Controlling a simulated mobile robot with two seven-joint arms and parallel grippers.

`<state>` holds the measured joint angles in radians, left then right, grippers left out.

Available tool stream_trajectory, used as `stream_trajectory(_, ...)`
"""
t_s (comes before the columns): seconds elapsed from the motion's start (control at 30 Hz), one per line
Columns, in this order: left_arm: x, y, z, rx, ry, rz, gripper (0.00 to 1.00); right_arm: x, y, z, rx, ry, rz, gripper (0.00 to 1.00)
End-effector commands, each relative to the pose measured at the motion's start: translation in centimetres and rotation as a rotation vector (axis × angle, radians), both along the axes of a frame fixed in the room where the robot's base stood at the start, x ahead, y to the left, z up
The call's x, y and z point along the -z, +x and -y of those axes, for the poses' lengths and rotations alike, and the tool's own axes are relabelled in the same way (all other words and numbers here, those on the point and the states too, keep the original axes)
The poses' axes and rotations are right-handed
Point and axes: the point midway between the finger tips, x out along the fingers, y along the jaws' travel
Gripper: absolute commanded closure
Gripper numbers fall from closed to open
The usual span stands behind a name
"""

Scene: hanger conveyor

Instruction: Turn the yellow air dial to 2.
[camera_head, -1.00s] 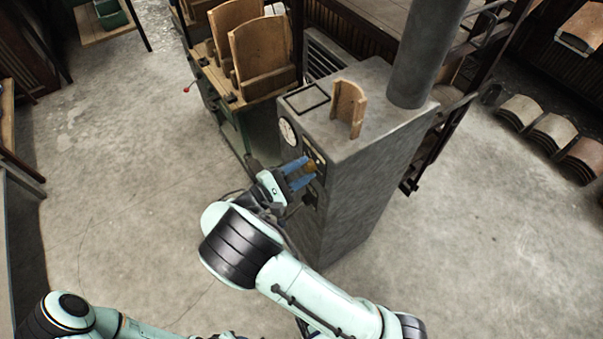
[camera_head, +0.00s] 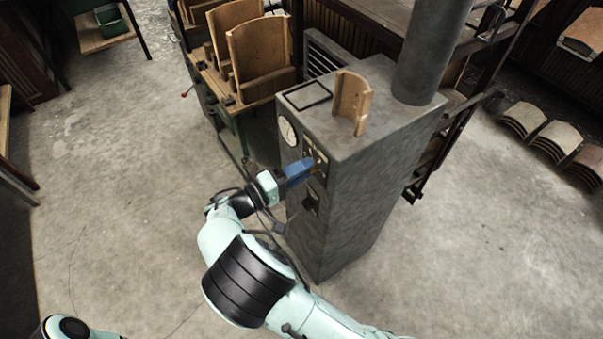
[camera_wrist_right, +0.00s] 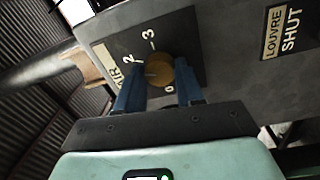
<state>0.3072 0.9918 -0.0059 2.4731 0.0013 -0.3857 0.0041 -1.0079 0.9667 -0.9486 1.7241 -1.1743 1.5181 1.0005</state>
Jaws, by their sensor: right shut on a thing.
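I cannot tell for sure which figure the dial points to. My left gripper is not in view.
A curved wooden piece (camera_head: 351,100) stands on the cabinet top by the grey pipe (camera_head: 430,50). A "LOUVRE SHUT" label (camera_wrist_right: 285,32) is beside the air plate. Open floor lies left.

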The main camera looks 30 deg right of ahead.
Motion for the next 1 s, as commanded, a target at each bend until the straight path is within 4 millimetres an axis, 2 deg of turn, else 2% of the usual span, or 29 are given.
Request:
stream_trajectory(0.33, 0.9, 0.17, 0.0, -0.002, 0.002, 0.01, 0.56, 0.05, 0.02, -0.08, -0.001, 0.013, 0.15, 0.94)
stream_trajectory(0.9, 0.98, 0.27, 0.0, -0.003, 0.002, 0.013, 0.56, -0.02, 0.03, -0.06, 0.0, 0.015, 0.179, 0.94)
stream_trajectory(0.93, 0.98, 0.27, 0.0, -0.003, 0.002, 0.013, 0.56, -0.02, 0.03, -0.06, 0.0, 0.015, 0.179, 0.57)
stream_trajectory(1.0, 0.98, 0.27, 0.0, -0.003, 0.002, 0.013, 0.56, -0.02, 0.02, -0.06, 0.0, 0.015, 0.179, 0.38)
